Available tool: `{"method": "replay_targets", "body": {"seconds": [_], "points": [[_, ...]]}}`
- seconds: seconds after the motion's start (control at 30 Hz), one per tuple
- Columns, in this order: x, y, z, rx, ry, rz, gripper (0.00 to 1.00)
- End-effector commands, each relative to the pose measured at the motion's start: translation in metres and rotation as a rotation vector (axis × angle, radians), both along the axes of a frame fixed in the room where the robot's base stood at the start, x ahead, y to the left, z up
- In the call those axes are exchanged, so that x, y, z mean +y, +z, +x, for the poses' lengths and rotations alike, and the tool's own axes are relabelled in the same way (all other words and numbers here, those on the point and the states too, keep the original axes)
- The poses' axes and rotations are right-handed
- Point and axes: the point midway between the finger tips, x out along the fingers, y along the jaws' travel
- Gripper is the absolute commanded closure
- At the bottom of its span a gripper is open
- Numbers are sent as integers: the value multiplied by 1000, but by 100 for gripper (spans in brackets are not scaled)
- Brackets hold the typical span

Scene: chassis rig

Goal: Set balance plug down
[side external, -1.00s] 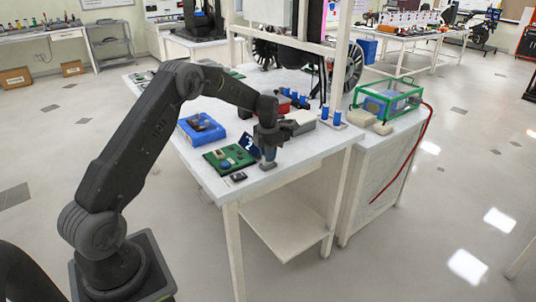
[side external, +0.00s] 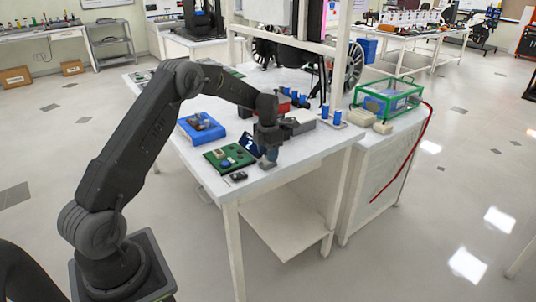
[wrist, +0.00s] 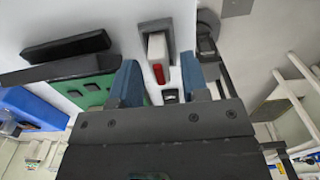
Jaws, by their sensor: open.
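My gripper (side external: 269,160) is low over the near right part of the white table, to the right of a green board. In the wrist view my gripper (wrist: 162,82) is open, with its two blue-grey fingers apart. A pale block with a red patch (wrist: 157,55) shows in the gap beyond the fingertips, against a grey piece. It may be the balance plug, but I cannot tell for sure. No finger visibly grips it. In the side view the gripper hides whatever is beneath it.
The green board (side external: 228,158) has small parts on it, with a dark panel (side external: 250,143) behind. A blue tray (side external: 201,128) lies farther left. A small black object (side external: 238,176) lies near the front edge. Blue cylinders (side external: 325,113) and a green-framed box (side external: 388,100) stand to the right.

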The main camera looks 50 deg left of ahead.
Motion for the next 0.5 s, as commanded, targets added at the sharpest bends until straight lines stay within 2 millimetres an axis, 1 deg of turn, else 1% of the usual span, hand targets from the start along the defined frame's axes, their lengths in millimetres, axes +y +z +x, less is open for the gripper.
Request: {"method": "replay_targets", "body": {"seconds": [0.17, 0.3, 0.5], "points": [[0, 32, 1, -6, 0, 3, 58], [0, 63, 1, -6, 0, 3, 58], [0, 98, 1, -4, 0, 2, 58]]}}
